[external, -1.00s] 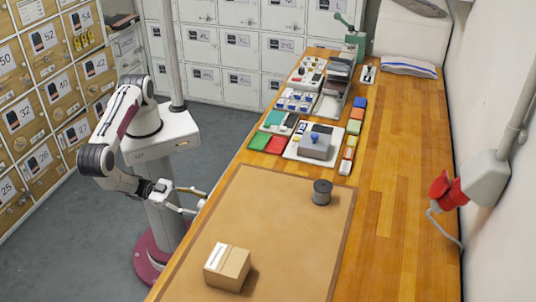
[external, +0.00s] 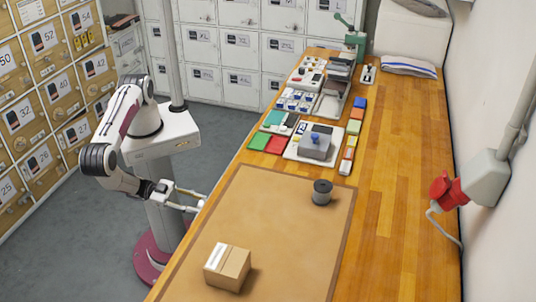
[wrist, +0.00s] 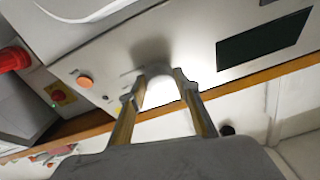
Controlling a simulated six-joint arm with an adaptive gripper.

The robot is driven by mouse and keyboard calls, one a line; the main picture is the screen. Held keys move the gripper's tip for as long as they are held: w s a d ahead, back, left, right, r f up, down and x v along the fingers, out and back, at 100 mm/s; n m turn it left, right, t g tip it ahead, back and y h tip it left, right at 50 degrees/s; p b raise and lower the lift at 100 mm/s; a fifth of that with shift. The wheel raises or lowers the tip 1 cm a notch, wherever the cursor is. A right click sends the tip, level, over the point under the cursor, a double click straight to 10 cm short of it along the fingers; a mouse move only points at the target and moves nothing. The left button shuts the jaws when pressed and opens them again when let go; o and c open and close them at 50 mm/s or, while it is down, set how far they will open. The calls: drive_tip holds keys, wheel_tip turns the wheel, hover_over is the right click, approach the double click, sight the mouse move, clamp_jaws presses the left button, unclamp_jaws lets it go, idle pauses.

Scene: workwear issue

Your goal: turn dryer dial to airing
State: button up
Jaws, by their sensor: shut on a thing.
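In the wrist view, a pale dryer panel (wrist: 200,42) runs across the upper part, tilted in the picture. My gripper (wrist: 160,77) is at the panel, its two fingers closed around a pale, rounded dial (wrist: 158,72). The dial is partly hidden by the fingers and blends with the panel. Its pointer and any airing mark cannot be read. In the external view, my gripper (external: 199,201) is low beside the bench's left edge. The dryer front is not visible there.
An orange button (wrist: 85,81), a dark display (wrist: 262,38) and a red knob on yellow (wrist: 57,96) are near the dial. The wooden bench (external: 395,190) holds a cardboard box (external: 227,267), a dark spool (external: 322,192) and a grey block (external: 316,146). Lockers (external: 235,50) line the back.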

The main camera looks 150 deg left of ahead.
drive_tip(key=shift+n, duration=0.3)
drive_tip(key=shift+w+d+r+n+g+y, duration=0.1)
drive_tip(key=shift+n+g+y, duration=0.3)
drive_tip(key=shift+n, duration=1.25)
drive_tip(key=shift+w+d+f+n+g+y, duration=0.15)
drive_tip(key=shift+n+g, duration=0.6)
drive_tip(key=shift+n, duration=0.85)
drive_tip(key=shift+w+r+n+g+y, duration=0.2)
drive_tip(key=shift+n+g, duration=0.35)
drive_tip(key=shift+n, duration=1.1)
drive_tip(key=shift+s, duration=0.15)
drive_tip(key=o, duration=1.1)
drive_tip(key=shift+o, duration=0.2)
drive_tip(key=shift+d, duration=0.1)
drive_tip(key=f+v, duration=0.1)
drive_tip(key=v, duration=1)
drive_tip(key=shift+s+d+r, duration=0.25)
drive_tip(key=shift+d+r, duration=0.05)
drive_tip(key=shift+r, duration=0.2)
